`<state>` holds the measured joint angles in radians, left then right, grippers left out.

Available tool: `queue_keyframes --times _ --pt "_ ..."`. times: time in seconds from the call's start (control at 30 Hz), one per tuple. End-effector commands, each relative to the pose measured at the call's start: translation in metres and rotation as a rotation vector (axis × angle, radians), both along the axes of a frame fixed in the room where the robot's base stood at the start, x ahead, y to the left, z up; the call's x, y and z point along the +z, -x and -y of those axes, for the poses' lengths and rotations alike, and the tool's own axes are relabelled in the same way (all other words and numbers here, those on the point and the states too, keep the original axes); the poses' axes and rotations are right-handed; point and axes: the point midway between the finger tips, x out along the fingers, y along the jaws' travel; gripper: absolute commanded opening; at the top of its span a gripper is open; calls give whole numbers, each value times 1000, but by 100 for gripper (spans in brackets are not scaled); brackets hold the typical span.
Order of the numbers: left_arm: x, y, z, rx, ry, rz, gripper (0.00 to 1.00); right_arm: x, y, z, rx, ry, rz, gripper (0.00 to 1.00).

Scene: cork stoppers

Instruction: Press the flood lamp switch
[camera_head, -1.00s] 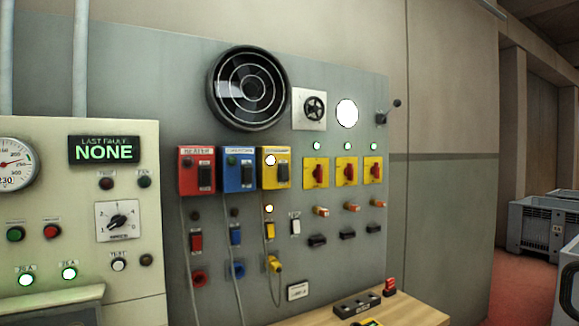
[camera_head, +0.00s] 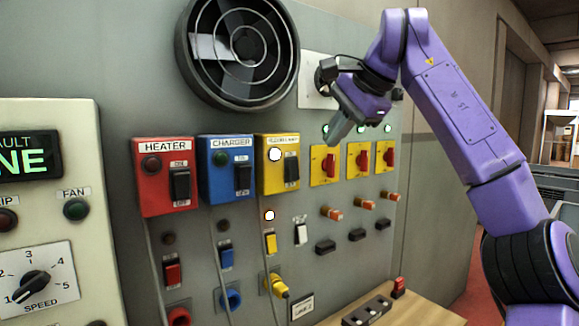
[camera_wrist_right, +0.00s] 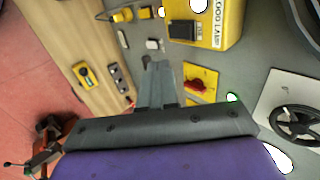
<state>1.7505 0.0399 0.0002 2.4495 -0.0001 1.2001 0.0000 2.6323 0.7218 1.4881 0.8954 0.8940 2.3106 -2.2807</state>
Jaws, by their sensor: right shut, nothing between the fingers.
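The flood lamp box (camera_head: 264,180) is yellow and hangs on the grey panel, right of the blue charger box. Its dark rocker switch (camera_head: 291,168) is on its right side, with a bright white light (camera_head: 274,155) beside it. In the right wrist view the yellow box (camera_wrist_right: 231,22) and its dark switch (camera_wrist_right: 182,27) show at the top. My right gripper (camera_head: 336,137) is shut and empty, right of and a little above the switch, apart from it. Its closed fingers (camera_wrist_right: 157,70) also show in the right wrist view. My left gripper is out of view.
The red heater box (camera_head: 150,190) and blue charger box (camera_head: 212,180) are close on the left. Yellow plates with red rotary switches (camera_head: 325,165) are on the right. A round fan (camera_head: 240,80) is above; a wooden bench (camera_head: 425,315) is below.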

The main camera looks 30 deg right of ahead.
Motion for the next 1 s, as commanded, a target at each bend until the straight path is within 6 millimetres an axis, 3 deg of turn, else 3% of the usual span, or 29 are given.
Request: queue_keyframes --times 0.37,0.8,1.0 --pt "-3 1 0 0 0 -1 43 -12 -12 0 -3 7 -5 0" --pt "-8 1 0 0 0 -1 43 -81 -72 -7 -1 6 -8 0" --pt "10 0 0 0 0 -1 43 -82 -102 -10 -2 6 -7 0"
